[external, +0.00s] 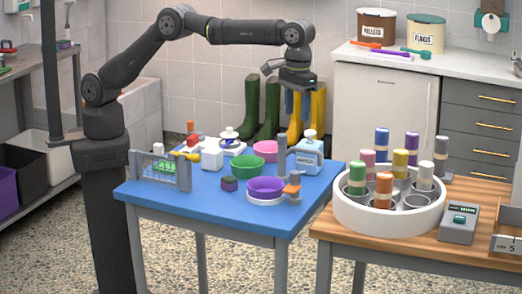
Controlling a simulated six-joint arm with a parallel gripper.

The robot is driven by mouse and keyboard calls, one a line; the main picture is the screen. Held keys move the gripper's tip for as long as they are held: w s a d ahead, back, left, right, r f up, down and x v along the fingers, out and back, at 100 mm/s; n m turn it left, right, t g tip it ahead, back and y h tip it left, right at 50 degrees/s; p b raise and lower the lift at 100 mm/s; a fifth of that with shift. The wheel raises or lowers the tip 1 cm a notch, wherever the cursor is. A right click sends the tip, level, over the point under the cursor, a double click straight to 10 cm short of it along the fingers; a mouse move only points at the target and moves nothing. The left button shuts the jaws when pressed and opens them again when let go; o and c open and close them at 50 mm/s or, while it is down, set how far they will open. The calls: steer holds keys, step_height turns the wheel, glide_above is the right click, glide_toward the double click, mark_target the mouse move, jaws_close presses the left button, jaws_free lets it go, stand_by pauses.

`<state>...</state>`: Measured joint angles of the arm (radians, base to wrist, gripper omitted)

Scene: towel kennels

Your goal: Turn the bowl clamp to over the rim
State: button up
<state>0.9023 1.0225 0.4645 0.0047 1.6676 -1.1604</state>
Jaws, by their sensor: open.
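A purple bowl (265,185) sits on a round white base near the front right of the blue table. What looks like the bowl clamp, an orange piece (292,187) on a short grey post, stands at the bowl's right side. At this size I cannot tell whether its arm lies over the rim or points away. My gripper (297,88) hangs high above the table's back right, well apart from the clamp and bowl. It is open and no object shows in it.
A grey post (282,157) and a blue-white bottle-like container (307,157) stand behind the clamp. Green (244,167) and pink (268,153) bowls sit behind the purple bowl. A white carousel (390,222) of coloured tubes is to the right. The table's front middle is clear.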

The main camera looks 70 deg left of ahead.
mark_target(295, 172)
steer(key=shift+n, duration=0.3)
step_height(295, 172, down, 17)
steer(key=shift+a+f, duration=0.1)
steer(key=shift+f, duration=0.1)
steer(key=shift+c, duration=0.4)
steer(key=c, duration=0.9)
